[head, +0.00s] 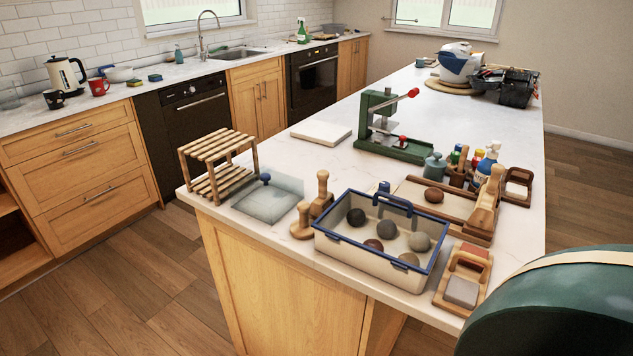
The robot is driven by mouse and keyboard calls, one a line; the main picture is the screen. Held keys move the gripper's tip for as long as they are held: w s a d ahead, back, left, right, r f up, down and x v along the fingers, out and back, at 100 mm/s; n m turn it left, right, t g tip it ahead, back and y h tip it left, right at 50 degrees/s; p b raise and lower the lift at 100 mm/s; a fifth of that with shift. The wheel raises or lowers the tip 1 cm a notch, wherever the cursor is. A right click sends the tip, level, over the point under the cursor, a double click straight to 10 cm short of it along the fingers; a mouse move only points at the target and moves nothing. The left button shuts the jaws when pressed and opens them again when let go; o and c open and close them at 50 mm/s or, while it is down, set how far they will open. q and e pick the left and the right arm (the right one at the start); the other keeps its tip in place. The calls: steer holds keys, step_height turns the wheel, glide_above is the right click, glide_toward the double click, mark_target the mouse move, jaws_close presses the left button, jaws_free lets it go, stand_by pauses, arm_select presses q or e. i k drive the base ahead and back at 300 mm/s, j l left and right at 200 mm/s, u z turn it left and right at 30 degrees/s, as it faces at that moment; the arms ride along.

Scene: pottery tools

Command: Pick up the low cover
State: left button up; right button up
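A low, flat, translucent cover (264,204) with a blue knob (265,178) on top lies on the near left end of the white island counter (330,165). It is between a slatted wooden rack (217,165) and wooden hand tools (302,222). Nothing rests on it, and its knob is clear. Neither of my grippers is in view.
An open cream bin with a blue rim (328,242) holds several clay balls right of the cover. Bare counter lies behind the cover.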

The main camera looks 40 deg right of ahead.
mark_target(266, 195)
steer(key=i+j+z, duration=0.15)
steer(key=z, duration=0.3)
steer(key=i+j+z, duration=0.15)
steer(key=z, duration=0.3)
steer(key=i+j+z, duration=0.1)
steer(key=j+z, duration=0.2)
steer(key=z, duration=0.15)
